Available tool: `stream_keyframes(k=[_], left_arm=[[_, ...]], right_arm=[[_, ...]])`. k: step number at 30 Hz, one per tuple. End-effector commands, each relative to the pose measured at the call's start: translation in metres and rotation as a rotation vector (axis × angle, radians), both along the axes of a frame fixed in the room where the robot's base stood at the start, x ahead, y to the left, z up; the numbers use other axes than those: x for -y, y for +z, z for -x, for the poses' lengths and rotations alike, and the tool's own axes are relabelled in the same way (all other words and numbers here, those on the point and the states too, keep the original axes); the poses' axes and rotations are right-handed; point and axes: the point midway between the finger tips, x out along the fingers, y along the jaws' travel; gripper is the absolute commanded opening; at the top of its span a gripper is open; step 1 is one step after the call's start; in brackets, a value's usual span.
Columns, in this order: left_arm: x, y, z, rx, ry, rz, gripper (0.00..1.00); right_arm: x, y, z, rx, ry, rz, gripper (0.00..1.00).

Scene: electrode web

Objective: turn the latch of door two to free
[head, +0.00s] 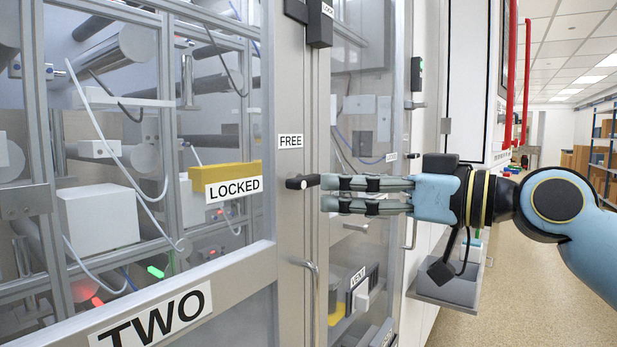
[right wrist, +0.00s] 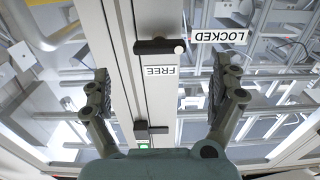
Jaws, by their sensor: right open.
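The latch of door two (head: 301,181) is a short dark handle lying level on the grey door post. Its end points toward the LOCKED label (head: 234,189) on the left; the FREE label (head: 290,141) is above it. In the right wrist view the latch (right wrist: 157,46) appears upside down, its pale-tipped end toward LOCKED (right wrist: 219,37). My right gripper (head: 326,194) is open and empty just right of the latch in the head view. In the right wrist view its fingers stand wide apart, with the latch beyond them; I see no contact. My left gripper is not in view.
Door two carries a TWO label (head: 150,318) at lower left. A door handle (head: 312,275) is below the latch. A VENT label (head: 358,276) is at lower right.

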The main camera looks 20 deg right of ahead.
Motion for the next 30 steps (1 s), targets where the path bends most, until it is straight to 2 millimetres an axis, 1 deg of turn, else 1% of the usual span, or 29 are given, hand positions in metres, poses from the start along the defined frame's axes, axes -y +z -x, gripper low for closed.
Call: stream_keyframes(k=[3,12,18,26,30], left_arm=[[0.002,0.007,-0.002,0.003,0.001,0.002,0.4],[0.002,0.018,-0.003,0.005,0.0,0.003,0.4],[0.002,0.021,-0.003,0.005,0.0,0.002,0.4],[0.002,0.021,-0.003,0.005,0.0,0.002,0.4],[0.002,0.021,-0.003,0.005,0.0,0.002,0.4]], right_arm=[[-0.011,0.003,-0.016,0.0,-0.003,-0.009,0.94],[-0.039,0.002,-0.052,-0.002,-0.003,-0.005,0.94],[-0.047,0.0,-0.062,-0.001,-0.002,-0.001,0.94],[-0.048,-0.001,-0.062,-0.001,-0.002,0.001,0.94],[-0.048,-0.001,-0.062,-0.001,-0.002,0.001,0.77]])
